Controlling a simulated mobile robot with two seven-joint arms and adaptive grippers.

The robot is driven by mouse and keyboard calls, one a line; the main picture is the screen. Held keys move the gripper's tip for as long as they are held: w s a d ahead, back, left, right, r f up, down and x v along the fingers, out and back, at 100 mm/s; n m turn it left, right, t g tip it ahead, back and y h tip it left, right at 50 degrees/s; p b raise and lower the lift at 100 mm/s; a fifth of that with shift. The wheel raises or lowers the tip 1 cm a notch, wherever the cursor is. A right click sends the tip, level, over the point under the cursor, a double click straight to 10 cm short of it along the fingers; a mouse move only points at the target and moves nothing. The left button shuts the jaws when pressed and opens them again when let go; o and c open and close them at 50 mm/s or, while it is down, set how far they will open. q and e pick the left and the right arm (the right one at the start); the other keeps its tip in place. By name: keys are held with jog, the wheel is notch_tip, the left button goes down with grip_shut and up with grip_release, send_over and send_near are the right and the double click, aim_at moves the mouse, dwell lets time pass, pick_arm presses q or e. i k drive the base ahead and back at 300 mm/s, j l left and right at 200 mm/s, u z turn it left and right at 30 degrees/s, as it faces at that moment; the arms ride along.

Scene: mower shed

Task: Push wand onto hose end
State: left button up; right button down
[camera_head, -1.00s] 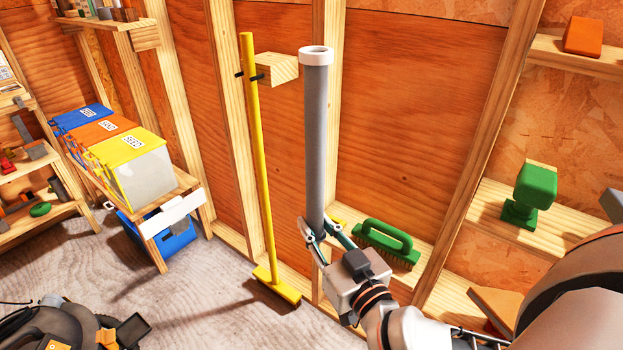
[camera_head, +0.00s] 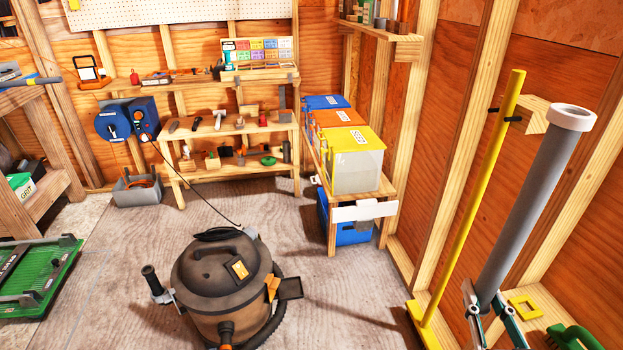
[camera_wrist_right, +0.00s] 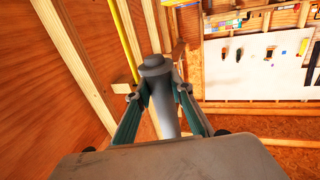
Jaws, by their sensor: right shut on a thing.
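The wand (camera_head: 528,205) is a long grey tube with a white collar at its top end, standing nearly upright and leaning right at the right of the head view. My right gripper (camera_head: 487,298) is shut on its lower part. The wrist view shows the wand (camera_wrist_right: 158,88) between the two fingers. A shop vacuum (camera_head: 228,285) stands on the floor at the middle front. Its black hose (camera_head: 268,330) curves round its lower right. A short black upright tube (camera_head: 152,280) in a pale holder at its left may be the hose end; I cannot be sure. My left gripper is out of view.
A yellow broom (camera_head: 470,200) leans on the right wall close to the wand. A low bench with seed bins (camera_head: 357,170) stands behind the vacuum. The floor between is clear.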

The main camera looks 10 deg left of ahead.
aim_at(147, 271)
jog(key=u, duration=1.7)
jog(key=i+j, duration=0.1)
jog(key=i, duration=0.3)
jog(key=i+j, duration=0.1)
jog(key=i, duration=0.3)
